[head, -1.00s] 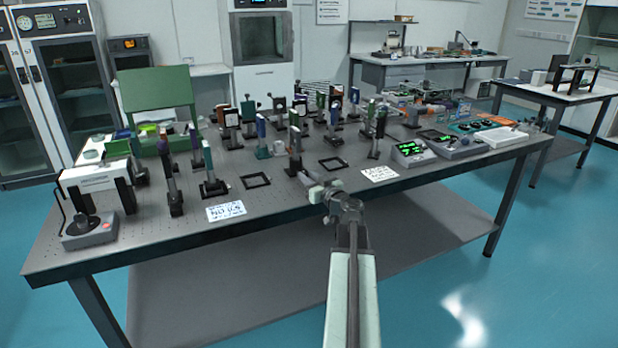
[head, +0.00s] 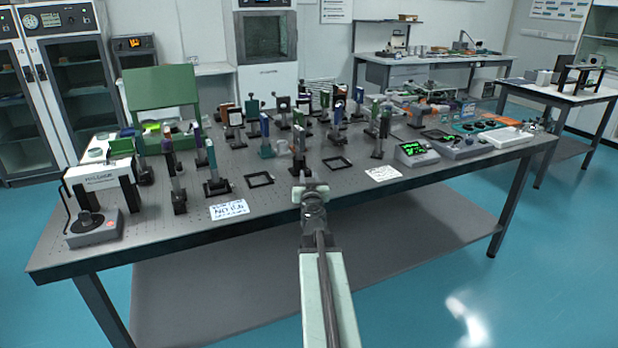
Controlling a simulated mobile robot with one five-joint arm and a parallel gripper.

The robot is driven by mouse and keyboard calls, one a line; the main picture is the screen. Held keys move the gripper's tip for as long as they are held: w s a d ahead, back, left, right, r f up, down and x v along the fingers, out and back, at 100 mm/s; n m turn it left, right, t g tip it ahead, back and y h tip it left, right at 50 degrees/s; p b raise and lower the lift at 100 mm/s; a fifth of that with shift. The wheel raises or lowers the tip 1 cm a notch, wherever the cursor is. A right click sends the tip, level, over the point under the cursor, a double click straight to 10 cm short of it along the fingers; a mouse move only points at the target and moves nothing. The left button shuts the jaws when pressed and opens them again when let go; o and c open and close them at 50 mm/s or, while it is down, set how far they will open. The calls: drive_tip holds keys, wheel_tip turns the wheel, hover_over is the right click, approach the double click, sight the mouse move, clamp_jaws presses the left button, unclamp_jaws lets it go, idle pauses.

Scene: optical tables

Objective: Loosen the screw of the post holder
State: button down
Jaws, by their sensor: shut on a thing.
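A dark post holder with its post (head: 299,145) stands upright near the front middle of the optical table (head: 150,235). My gripper (head: 308,188) is at the table's front edge, directly in front of this post holder, and is shut. The screw is too small to make out, and the gripper hides the spot where its jaws meet the holder's lower part. Several similar posts with coloured mounts stand further back and to the left.
Flat black frames (head: 259,179) and (head: 337,163) lie on either side. A notice card (head: 230,209) lies front left and another card (head: 383,173) front right. A box with a green display (head: 416,152) stands right. The floor (head: 430,300) before the table is clear.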

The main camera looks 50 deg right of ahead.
idle(0.4)
drive_tip(key=c, duration=1.2)
unclamp_jaws()
